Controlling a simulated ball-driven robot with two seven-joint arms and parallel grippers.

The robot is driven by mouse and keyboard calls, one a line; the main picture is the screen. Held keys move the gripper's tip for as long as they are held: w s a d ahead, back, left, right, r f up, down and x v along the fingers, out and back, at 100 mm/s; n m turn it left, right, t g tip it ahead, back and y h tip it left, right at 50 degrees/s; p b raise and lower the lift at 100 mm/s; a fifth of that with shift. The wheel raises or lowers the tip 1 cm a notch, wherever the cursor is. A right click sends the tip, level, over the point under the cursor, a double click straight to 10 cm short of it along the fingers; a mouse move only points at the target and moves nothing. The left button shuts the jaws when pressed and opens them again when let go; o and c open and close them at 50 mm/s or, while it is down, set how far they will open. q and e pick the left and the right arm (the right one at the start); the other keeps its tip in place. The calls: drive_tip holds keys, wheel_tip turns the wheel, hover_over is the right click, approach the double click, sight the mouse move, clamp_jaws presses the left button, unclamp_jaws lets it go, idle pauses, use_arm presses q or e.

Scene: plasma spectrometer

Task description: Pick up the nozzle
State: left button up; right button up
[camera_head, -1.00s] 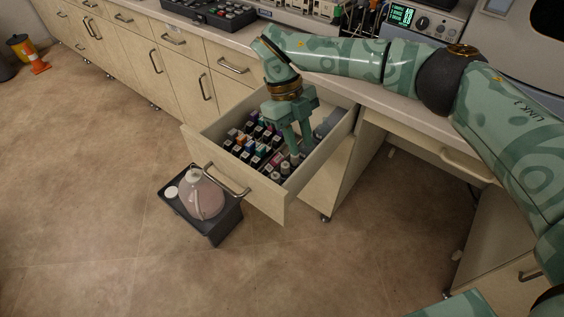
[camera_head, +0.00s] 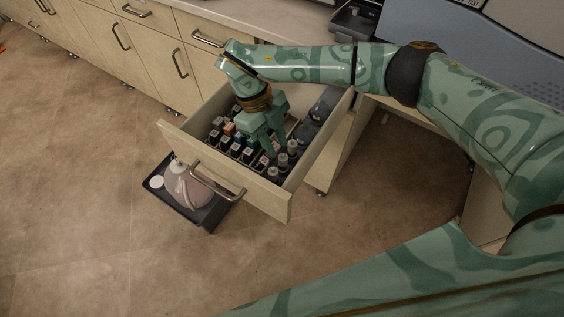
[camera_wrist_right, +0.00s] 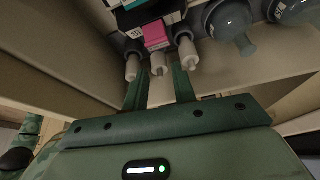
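White nozzle-like tips on small bottles stand in a row in the open drawer (camera_head: 237,177). In the right wrist view they show as a left nozzle (camera_wrist_right: 131,68), a middle nozzle (camera_wrist_right: 158,64) and a right nozzle (camera_wrist_right: 187,53). I cannot tell for sure which one the task names. My right gripper (camera_head: 272,150) reaches down into the drawer beside them. In the wrist view its fingers (camera_wrist_right: 159,80) are apart, with the middle nozzle lined up between them and gaps visible at its sides. My left gripper is not in view.
Several dark-capped bottles (camera_head: 236,150) crowd the drawer, and larger grey bottles (camera_wrist_right: 230,22) stand to the right. The drawer walls surround the gripper closely. The floor in front is clear.

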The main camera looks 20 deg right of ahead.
sight(282, 156)
drive_tip(key=shift+s+f, duration=0.2)
drive_tip(key=shift+f, duration=0.15)
drive_tip(key=b+x, duration=0.1)
drive_tip(key=x, duration=0.4)
drive_tip(key=shift+s+r+b, duration=0.1)
drive_tip(key=shift+s+b, duration=0.05)
drive_tip(key=shift+b, duration=0.2)
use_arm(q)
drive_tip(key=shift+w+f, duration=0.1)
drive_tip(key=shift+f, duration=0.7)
use_arm(e)
drive_tip(key=shift+r, duration=0.1)
clamp_jaws()
